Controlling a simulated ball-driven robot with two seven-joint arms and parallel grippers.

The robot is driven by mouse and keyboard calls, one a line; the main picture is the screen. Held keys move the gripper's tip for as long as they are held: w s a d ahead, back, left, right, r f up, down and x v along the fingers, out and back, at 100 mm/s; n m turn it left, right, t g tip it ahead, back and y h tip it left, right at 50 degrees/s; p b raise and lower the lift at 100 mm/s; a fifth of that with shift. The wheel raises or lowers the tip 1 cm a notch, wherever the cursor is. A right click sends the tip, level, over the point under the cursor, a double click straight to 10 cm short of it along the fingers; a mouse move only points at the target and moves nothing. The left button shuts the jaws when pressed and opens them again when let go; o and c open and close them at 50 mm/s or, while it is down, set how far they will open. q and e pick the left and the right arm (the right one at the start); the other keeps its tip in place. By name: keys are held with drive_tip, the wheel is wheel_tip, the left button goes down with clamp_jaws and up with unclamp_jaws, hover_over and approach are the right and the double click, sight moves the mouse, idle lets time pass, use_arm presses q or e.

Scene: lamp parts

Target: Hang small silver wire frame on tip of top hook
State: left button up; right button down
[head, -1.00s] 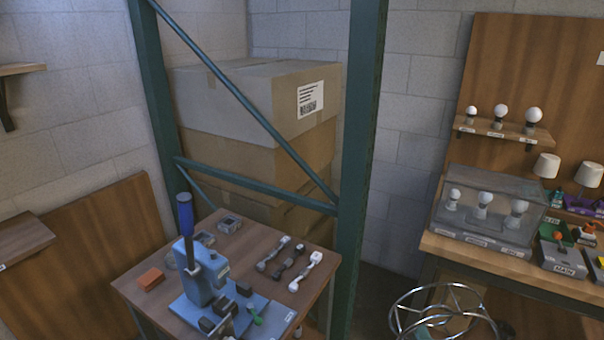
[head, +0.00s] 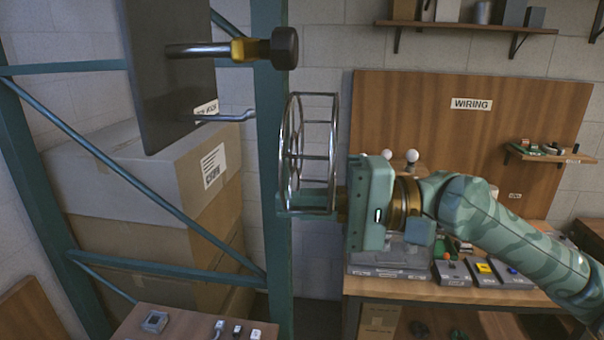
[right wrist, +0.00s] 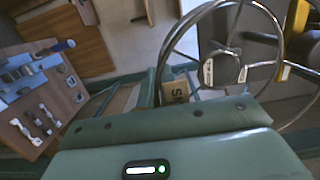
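The silver wire frame (head: 316,157), a cage of rings and straight bars, is held upright on its side in the head view. My right gripper (head: 312,208) is shut on its lower edge. The frame's rings also fill the upper right of the right wrist view (right wrist: 176,38). A silver hook (head: 226,117) sticks out of a dark panel (head: 165,90), beside a white label. The hook's tip is to the left of the frame and appears apart from it in the head view; the depth gap is unclear. My left gripper is not in view.
A thick rod with a brass collar and black knob (head: 284,48) sticks out above the hook. A green rack post (head: 270,100) and stacked cardboard boxes (head: 110,180) stand behind. A workbench (head: 450,287) with lamp parts is at the lower right.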

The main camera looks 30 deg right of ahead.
drive_tip(key=shift+a+r, duration=0.15)
drive_tip(key=shift+r, duration=0.2)
drive_tip(key=w+a+f+p, duration=0.2)
drive_tip(key=w+a+p, duration=0.3)
drive_tip(key=a, duration=0.3)
drive_tip(key=shift+w+f+p, duration=0.25)
drive_tip(key=shift+p, duration=0.3)
idle(0.5)
drive_tip(key=c, duration=1.5)
unclamp_jaws()
drive_tip(key=shift+c, duration=0.2)
